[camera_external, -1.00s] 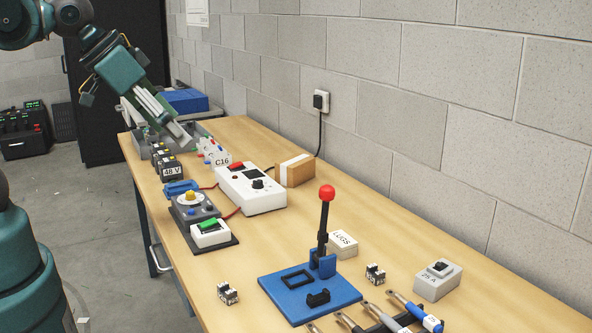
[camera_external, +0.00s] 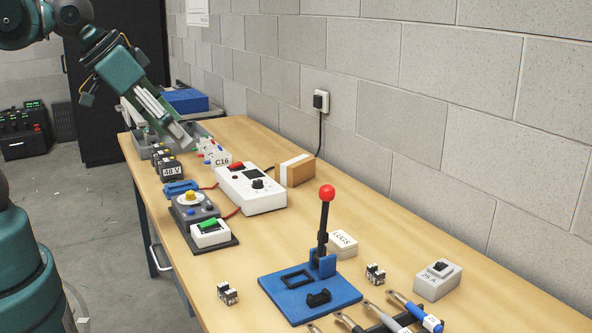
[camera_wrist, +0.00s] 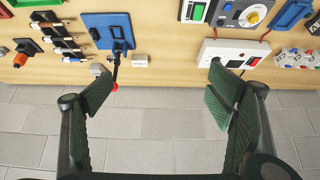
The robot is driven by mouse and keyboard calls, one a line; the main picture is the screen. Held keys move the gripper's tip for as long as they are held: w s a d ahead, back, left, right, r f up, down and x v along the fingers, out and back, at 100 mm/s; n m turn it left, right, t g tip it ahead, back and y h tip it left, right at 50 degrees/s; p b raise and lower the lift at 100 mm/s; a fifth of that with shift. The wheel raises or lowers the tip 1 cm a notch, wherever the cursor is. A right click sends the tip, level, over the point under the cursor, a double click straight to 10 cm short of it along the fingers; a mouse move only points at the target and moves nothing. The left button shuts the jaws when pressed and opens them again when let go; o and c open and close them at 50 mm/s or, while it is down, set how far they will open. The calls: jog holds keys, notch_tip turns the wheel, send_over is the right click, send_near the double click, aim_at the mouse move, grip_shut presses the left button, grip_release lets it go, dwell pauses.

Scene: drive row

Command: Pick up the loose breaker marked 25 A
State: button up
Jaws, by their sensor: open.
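A grey block with a black switch on top (camera_external: 438,280) stands at the right of the bench in the external view. Its front mark looks like 25 A, though the last character is unclear. Two small black-and-white blocks lie loose, one left of the blue press (camera_external: 228,293) and one right of it (camera_external: 375,274); their marks are too small to read. My gripper (camera_external: 184,138) is over the far end of the bench, far from all three. In the wrist view my gripper (camera_wrist: 162,86) is open, with nothing between its fingers.
The blue press (camera_external: 280,286) has a tall red-knobbed lever. A LUGS box (camera_external: 343,244) and several tools (camera_external: 415,312) are near it. A white meter box (camera_external: 251,192), C16 label (camera_external: 222,162) and 48 V block (camera_external: 169,171) stand farther back. The block wall borders the bench.

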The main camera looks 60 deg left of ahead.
jog(key=m+g+h, duration=0.4)
jog(key=m+g, duration=0.1)
jog(key=m, duration=0.7)
send_over(437, 258)
jog(key=s+a, duration=0.8)
jog(key=a, duration=0.2)
notch_tip(437, 258, down, 10)
jog(key=w+d+f+m, duration=0.1)
jog(key=w+d+f, duration=0.1)
jog(key=f, duration=0.2)
jog(key=w+d+f+m+g, duration=0.1)
jog(key=w+d+f, duration=0.2)
jog(key=f, duration=0.1)
jog(key=w+d+f+m+b, duration=0.1)
jog(key=w+d+f+m, duration=0.1)
jog(key=f, duration=0.3)
jog(key=shift+w+d+g, duration=0.25)
jog(key=shift+d+g, duration=0.05)
jog(key=shift+d, duration=0.15)
jog(key=shift+w+d+f, duration=0.1)
jog(key=shift+d+f, duration=0.1)
jog(key=shift+f, duration=0.1)
jog(key=shift+f, duration=0.15)
